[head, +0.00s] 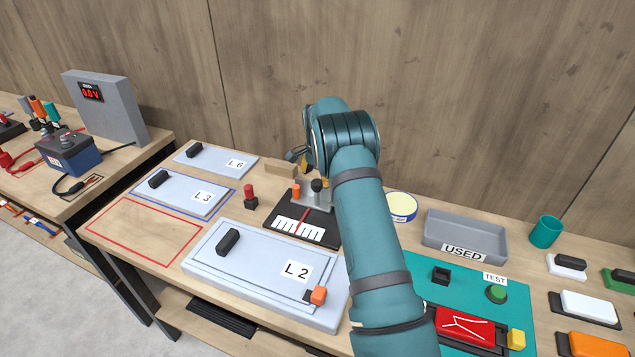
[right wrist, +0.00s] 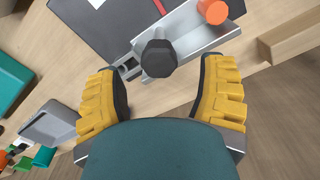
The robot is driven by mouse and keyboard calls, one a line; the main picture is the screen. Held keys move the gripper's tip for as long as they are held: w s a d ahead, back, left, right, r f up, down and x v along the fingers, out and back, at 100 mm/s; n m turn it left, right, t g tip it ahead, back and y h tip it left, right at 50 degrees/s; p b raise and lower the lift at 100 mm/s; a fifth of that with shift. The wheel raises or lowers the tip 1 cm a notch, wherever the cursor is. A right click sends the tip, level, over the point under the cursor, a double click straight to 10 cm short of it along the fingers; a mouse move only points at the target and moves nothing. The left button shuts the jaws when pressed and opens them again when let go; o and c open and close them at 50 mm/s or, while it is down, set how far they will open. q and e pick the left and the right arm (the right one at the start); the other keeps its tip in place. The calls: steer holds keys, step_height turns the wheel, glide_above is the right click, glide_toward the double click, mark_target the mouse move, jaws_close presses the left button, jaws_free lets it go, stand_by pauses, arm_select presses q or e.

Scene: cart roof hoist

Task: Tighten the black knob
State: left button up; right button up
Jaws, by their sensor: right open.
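The black knob (right wrist: 157,57) shows in the right wrist view, a faceted dark head standing on a grey metal bracket. In the head view the black knob (head: 318,185) sits on the small grey fixture on a dark base plate (head: 328,229) with a white scale. My right gripper (right wrist: 161,82) has its yellow-padded fingers spread apart, one on each side below the knob, with nothing between the pads. In the head view my right gripper (head: 303,164) is mostly hidden behind my forearm. My left gripper is not in view.
An orange cap (right wrist: 212,11) stands on the same fixture beside the knob. A wooden block (right wrist: 299,33) lies close by. In the head view, a red-topped peg (head: 249,195), the L2 panel (head: 215,264) and a grey USED tray (head: 440,236) surround the fixture.

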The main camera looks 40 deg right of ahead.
step_height(320, 180, up, 9)
steer(key=shift+r, duration=0.15)
stand_by(0.7)
